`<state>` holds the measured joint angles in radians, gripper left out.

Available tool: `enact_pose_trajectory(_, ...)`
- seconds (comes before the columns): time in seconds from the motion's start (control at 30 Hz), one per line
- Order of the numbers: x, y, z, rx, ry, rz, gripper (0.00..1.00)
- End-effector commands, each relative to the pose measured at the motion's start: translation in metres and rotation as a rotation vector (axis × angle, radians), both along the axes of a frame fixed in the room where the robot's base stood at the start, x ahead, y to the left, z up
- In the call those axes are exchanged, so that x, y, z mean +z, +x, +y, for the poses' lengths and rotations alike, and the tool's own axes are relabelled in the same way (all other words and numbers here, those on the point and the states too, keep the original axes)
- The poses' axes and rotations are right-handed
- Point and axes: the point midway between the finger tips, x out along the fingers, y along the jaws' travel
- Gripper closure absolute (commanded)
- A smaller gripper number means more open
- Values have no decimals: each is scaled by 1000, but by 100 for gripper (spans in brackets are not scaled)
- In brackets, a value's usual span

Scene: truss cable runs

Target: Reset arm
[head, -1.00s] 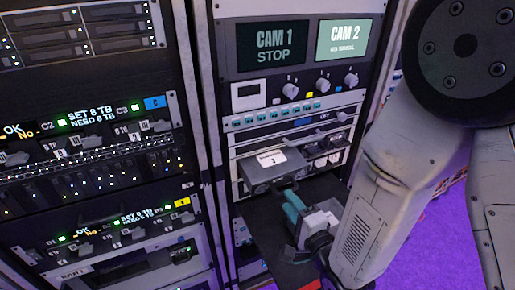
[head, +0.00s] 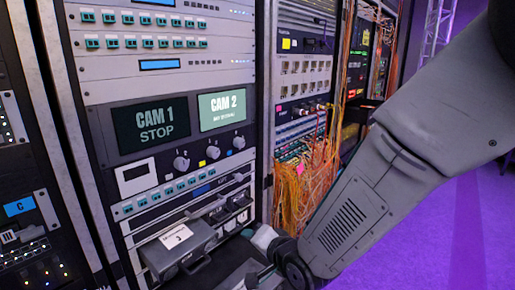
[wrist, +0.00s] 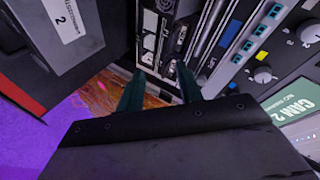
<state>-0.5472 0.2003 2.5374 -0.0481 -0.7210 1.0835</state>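My gripper (wrist: 160,88) shows two teal fingers in the wrist view. They stand apart with no object visible between them, facing the slotted front of a rack. In the head view my gripper (head: 258,238) is low in the middle, partly cut off by the bottom edge and my own wrist. It is right of a grey box with a handle and white label (head: 178,245) that juts from the rack. My arm (head: 365,205) reaches in from the upper right.
Two screens, CAM 1 STOP (head: 150,122) and CAM 2 (head: 222,109), sit above knobs on the rack. Orange cables (head: 305,190) hang from the rack behind my arm. A dark box labelled 2 (wrist: 70,45) is close at left in the wrist view. Purple floor (head: 470,220) is open at right.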

Motion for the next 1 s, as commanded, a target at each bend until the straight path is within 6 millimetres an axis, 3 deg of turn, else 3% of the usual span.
enact_pose_trajectory(0.03,15,4,-24,-17,-75,10,64)
enact_pose_trajectory(0.13,32,0,-67,-23,-240,63,64)
enact_pose_trajectory(0.27,54,-21,-125,-6,-433,155,64)
enact_pose_trajectory(0.37,71,-50,-166,28,-557,243,64)
enact_pose_trajectory(0.53,98,-119,-226,127,-726,408,64)
enact_pose_trajectory(0.7,120,-194,-262,254,-818,557,64)
enact_pose_trajectory(0.8,128,-227,-272,315,-840,616,64)
enact_pose_trajectory(1.0,134,-254,-276,373,-851,665,64)
